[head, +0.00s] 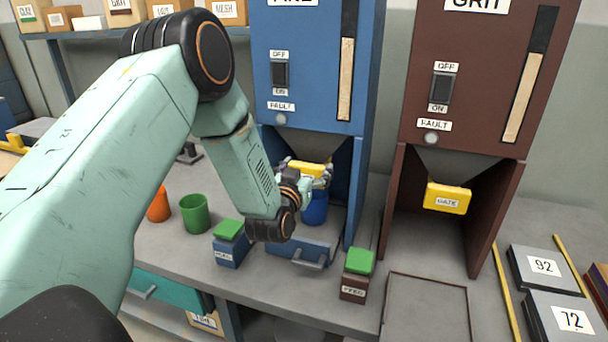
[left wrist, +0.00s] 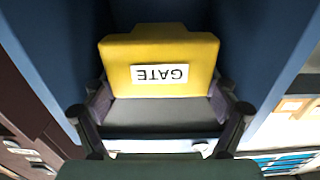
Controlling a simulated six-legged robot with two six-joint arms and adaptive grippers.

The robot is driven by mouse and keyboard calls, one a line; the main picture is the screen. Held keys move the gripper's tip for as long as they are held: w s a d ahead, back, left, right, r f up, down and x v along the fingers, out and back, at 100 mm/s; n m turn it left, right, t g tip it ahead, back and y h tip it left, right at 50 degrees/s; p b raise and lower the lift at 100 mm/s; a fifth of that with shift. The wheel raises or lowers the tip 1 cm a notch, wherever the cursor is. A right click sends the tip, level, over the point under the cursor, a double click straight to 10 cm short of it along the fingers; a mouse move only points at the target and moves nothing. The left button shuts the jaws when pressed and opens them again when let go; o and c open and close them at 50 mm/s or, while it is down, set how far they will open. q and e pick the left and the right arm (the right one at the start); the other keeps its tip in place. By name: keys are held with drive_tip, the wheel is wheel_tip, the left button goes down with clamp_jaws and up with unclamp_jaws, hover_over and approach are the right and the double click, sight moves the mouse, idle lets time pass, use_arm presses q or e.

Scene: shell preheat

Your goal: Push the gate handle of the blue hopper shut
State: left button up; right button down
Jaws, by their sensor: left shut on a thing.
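The blue hopper (head: 305,105) stands at the back middle in the head view. Its yellow gate handle (head: 306,168) shows under the hopper's funnel, partly hidden by my gripper. In the left wrist view the yellow gate handle (left wrist: 160,52) fills the upper middle, its GATE label upside down. My left gripper (head: 312,180) reaches in below the funnel. It is shut on the handle, with one finger at each side in the left wrist view (left wrist: 160,108). My right gripper is in neither view.
A blue cup (head: 315,208) stands below the handle. The brown GRIT hopper (head: 462,80) with its own yellow gate (head: 447,198) is to the right. Green-topped blue (head: 229,249) and brown (head: 354,288) boxes stand in front. Green (head: 195,214) and orange (head: 159,205) cups stand left.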

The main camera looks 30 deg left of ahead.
use_arm(q)
drive_tip(key=o, duration=1.2)
drive_tip(key=shift+w+r, duration=0.2)
drive_tip(key=shift+r, duration=0.2)
drive_tip(key=o, duration=0.3)
drive_tip(key=shift+w+f, duration=0.1)
drive_tip(key=shift+f, duration=0.2)
drive_tip(key=shift+s, duration=0.2)
drive_tip(key=shift+s, duration=0.15)
drive_tip(key=v, duration=1.1)
drive_tip(key=shift+s, duration=0.25)
drive_tip(key=shift+w, duration=0.1)
